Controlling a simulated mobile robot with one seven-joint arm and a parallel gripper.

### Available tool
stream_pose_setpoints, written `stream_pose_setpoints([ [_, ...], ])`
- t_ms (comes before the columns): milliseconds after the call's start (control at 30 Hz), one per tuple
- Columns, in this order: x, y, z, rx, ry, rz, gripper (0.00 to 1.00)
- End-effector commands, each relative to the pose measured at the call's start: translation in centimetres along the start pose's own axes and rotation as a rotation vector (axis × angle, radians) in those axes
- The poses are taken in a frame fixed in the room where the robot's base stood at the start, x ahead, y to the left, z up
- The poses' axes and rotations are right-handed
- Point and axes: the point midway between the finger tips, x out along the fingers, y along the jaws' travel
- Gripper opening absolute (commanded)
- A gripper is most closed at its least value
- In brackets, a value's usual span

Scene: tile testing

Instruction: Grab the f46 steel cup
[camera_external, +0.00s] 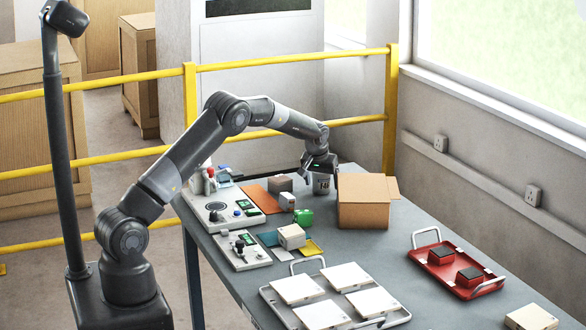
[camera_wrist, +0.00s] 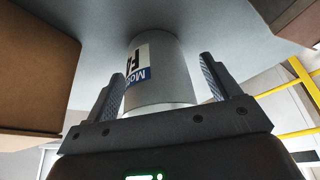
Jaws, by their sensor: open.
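The steel cup (camera_wrist: 168,85) is a grey cylinder with a white and blue label, seen in the wrist view. It stands on the grey table between the two fingers of my gripper (camera_wrist: 165,90). The fingers are open, one on each side of the cup, with a visible gap at least on the right. In the external view the cup (camera_external: 321,184) shows just below my gripper (camera_external: 321,168), at the far part of the table. The lower end of the cup is partly hidden by the gripper body in the wrist view.
An open cardboard box (camera_external: 362,212) stands close to the right of the cup. A red tray (camera_external: 440,264) and a tray with white tiles (camera_external: 345,277) lie nearer on the table (camera_external: 400,245).

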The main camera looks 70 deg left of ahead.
Motion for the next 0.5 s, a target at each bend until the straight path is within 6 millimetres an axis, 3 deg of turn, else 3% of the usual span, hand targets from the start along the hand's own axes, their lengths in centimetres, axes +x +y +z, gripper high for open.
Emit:
stream_pose_setpoints([
  [167, -0.01, 0.02, 0.0, 0.0, 0.0, 0.0, 0.82],
  [500, -0.04, 0.02, 0.0, 0.0, 0.0, 0.0, 0.55],
])
